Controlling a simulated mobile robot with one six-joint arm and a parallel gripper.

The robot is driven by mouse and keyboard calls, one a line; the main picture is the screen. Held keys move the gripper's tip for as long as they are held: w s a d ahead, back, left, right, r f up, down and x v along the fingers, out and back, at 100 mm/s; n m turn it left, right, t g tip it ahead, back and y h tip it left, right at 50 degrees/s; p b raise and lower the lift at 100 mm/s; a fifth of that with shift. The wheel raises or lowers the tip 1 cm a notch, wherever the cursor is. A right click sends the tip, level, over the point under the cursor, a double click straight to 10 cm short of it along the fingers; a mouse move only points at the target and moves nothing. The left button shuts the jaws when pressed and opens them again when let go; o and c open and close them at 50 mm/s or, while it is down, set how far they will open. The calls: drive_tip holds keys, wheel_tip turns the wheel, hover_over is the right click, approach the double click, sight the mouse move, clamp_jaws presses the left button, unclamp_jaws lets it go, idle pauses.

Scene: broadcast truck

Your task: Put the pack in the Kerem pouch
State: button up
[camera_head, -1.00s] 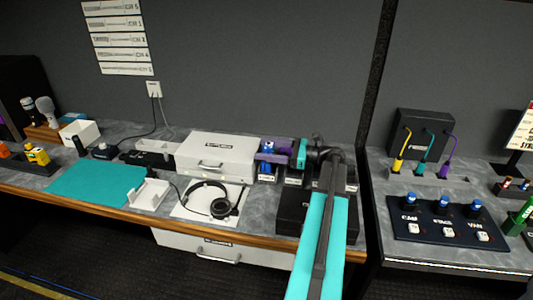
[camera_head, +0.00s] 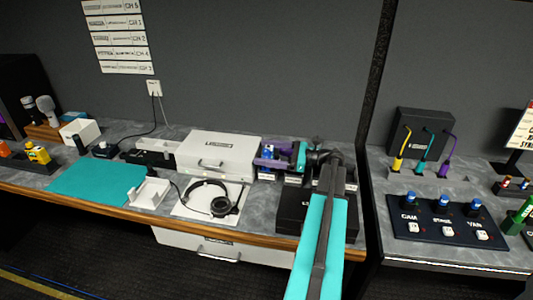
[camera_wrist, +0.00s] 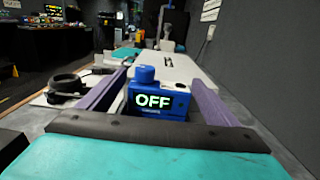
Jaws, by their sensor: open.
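A blue pack (camera_wrist: 158,102) with a knob on top and a lit "OFF" display stands upright between the two purple fingers of my gripper (camera_wrist: 160,80) in the wrist view. The fingers are open, with a gap visible on the left side; whether the right one touches is unclear. In the head view my gripper (camera_head: 270,156) is at the right end of the white case, with the blue pack (camera_head: 268,152) partly hidden by the fingers. Small holders with white labels (camera_head: 293,180) sit below the gripper. Their writing is too small to read, so I cannot tell which is the Kerem pouch.
A white case (camera_head: 217,153) stands just left of my gripper. A headset (camera_head: 212,200) lies on a white sheet in front of it. A black box (camera_head: 292,208) is under my arm. A teal mat (camera_head: 98,184) lies further left. A switch panel (camera_head: 445,221) is on the right desk.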

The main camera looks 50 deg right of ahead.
drive_tip(key=shift+r, duration=0.1)
drive_tip(key=shift+s+d, duration=0.1)
drive_tip(key=shift+s+d+r, duration=0.1)
drive_tip(key=shift+s+d, duration=0.05)
drive_tip(key=shift+s, duration=0.1)
drive_tip(key=p+v, duration=0.4)
drive_tip(key=v, duration=0.7)
drive_tip(key=shift+s, duration=0.1)
idle(0.4)
